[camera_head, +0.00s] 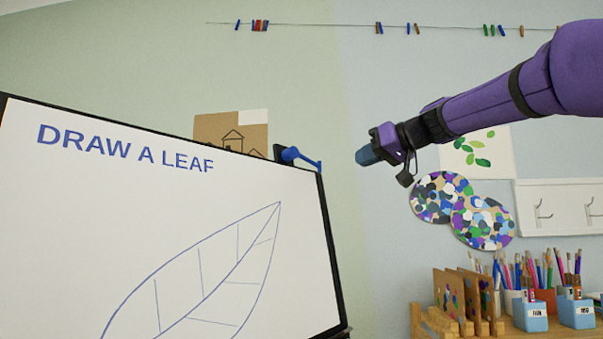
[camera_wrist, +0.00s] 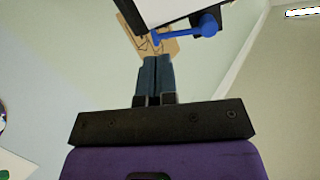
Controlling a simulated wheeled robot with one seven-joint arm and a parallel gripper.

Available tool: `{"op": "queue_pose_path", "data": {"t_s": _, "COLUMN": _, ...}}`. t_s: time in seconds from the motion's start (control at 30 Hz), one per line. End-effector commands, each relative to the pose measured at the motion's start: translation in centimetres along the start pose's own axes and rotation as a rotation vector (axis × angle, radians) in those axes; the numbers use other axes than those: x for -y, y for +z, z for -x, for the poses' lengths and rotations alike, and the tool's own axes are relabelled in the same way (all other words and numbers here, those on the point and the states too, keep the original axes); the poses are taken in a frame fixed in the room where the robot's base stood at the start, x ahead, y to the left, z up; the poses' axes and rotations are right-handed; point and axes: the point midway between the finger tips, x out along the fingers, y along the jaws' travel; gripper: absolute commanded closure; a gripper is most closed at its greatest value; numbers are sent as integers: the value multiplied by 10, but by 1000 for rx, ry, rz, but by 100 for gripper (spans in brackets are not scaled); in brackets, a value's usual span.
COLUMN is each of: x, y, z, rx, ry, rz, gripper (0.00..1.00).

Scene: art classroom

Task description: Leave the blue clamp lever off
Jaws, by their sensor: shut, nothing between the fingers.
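The blue clamp lever (camera_head: 301,157) sits on a dark clamp body at the top right corner of the whiteboard (camera_head: 170,240). Its round knob is at the left and its thin arm points right and slightly down. In the wrist view the lever (camera_wrist: 190,30) is beyond the fingertips, its ball end to the right and its arm reaching left. My gripper (camera_head: 367,156) is to the right of the lever with a clear gap between them. Its dark blue fingers (camera_wrist: 156,70) are closed together and hold nothing.
A cardboard picture (camera_head: 231,132) hangs on the wall behind the board. A wire with clothespins (camera_head: 380,27) runs above. Round palettes (camera_head: 483,222) and a hook rail (camera_head: 560,207) are on the right wall. Brush cups (camera_head: 530,314) stand on a shelf at lower right.

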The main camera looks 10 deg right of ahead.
Motion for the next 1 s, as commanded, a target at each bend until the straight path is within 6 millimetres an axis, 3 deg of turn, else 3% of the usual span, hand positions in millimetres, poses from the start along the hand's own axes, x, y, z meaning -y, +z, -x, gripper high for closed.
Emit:
{"op": "queue_pose_path", "data": {"t_s": 0.1, "x": -5, "y": -15, "z": -2, "rx": -37, "ry": -13, "rz": 17, "gripper": 100}}
{"op": "queue_pose_path", "data": {"t_s": 0.27, "x": -5, "y": -18, "z": -14, "rx": -42, "ry": -17, "rz": 20, "gripper": 100}}
{"op": "queue_pose_path", "data": {"t_s": 0.7, "x": -3, "y": -20, "z": -100, "rx": -40, "ry": -19, "rz": 18, "gripper": 100}}
{"op": "queue_pose_path", "data": {"t_s": 1.0, "x": -3, "y": -22, "z": -130, "rx": -40, "ry": -16, "rz": 19, "gripper": 100}}
